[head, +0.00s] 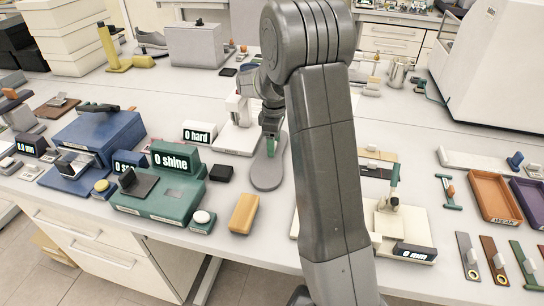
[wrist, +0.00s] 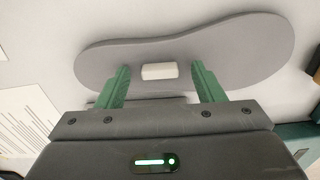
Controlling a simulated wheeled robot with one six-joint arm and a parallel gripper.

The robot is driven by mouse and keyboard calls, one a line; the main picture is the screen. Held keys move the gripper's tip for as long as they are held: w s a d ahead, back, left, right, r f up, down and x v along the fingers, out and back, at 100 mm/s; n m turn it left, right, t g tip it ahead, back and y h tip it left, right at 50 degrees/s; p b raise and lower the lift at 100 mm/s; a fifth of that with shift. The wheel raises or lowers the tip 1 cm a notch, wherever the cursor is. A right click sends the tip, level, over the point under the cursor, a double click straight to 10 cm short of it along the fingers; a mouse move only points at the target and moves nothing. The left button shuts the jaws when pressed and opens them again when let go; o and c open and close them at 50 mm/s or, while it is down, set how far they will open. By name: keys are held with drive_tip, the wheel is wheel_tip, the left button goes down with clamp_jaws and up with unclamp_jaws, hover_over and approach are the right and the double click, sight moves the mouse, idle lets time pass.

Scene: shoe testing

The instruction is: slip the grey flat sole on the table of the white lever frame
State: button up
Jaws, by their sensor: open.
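The grey flat sole (head: 266,176) lies on the bench in the middle of the head view, its near end rounded. In the wrist view the sole (wrist: 210,55) spans the upper part, with a small white block (wrist: 159,71) on it. My gripper (head: 271,143) is over the sole in the head view. Its green fingers are open, one on each side of the white block in the wrist view (wrist: 160,85); I cannot tell if they touch it. A white frame (head: 237,132) with a "0 hard" display stands left of the sole, partly hidden by my arm.
A cream device (head: 408,222) with a green lever and "0 mm" display is at right, near an orange tray (head: 493,195). Bare bench lies around the sole's near end.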

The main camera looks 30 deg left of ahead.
drive_tip(key=c, duration=1.2)
drive_tip(key=shift+o, duration=0.2)
drive_tip(key=shift+r, duration=0.1)
wheel_tip(320, 180, up, 18)
